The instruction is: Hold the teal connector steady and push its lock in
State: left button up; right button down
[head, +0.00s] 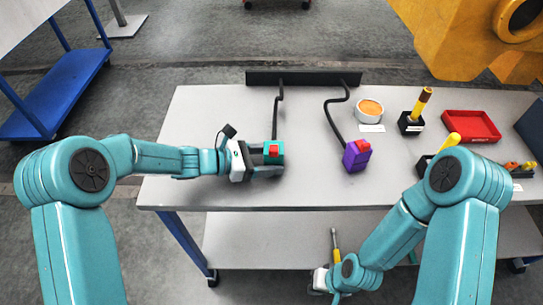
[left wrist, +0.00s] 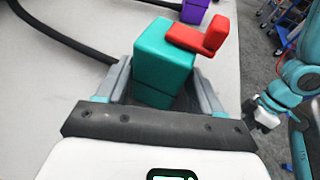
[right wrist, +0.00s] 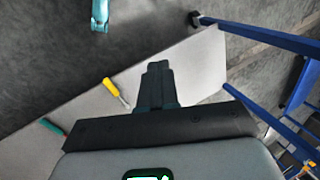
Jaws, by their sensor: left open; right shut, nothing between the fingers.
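The teal connector (head: 273,159) stands on the bench at the end of a black cable, with its red lock (head: 275,149) on top. In the left wrist view the connector (left wrist: 163,58) is between the fingers of my left gripper (left wrist: 160,82), which are open on either side of it. There the L-shaped red lock (left wrist: 203,37) juts out past the connector's top edge. My left gripper also shows in the head view (head: 262,160). My right gripper (right wrist: 157,68) is shut and empty, low near the front of the lower shelf; its head-view image is small.
A purple connector (head: 355,157) with a red lock stands to the right on its own cable. Further right are a round container (head: 369,111), a holder with a yellow-handled tool (head: 411,123) and a red tray (head: 470,126). A yellow screwdriver (right wrist: 116,92) lies on the lower shelf.

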pick_arm(q)
jog(key=c, duration=0.5)
jog(key=shift+c, duration=0.2)
pick_arm(e)
jog(key=w+r+n+t, duration=0.1)
jog(key=w+r+n, duration=0.95)
jog(key=r, duration=0.45)
jog(key=w+a+r+n+t+y, duration=0.1)
jog(key=r+n, duration=0.4)
jog(key=r, duration=0.7)
jog(key=w+a+r+n+t, duration=0.2)
jog(key=r+n, duration=0.4)
jog(key=r, duration=0.6)
jog(key=shift+r+y, duration=0.2)
jog(key=shift+y, duration=0.2)
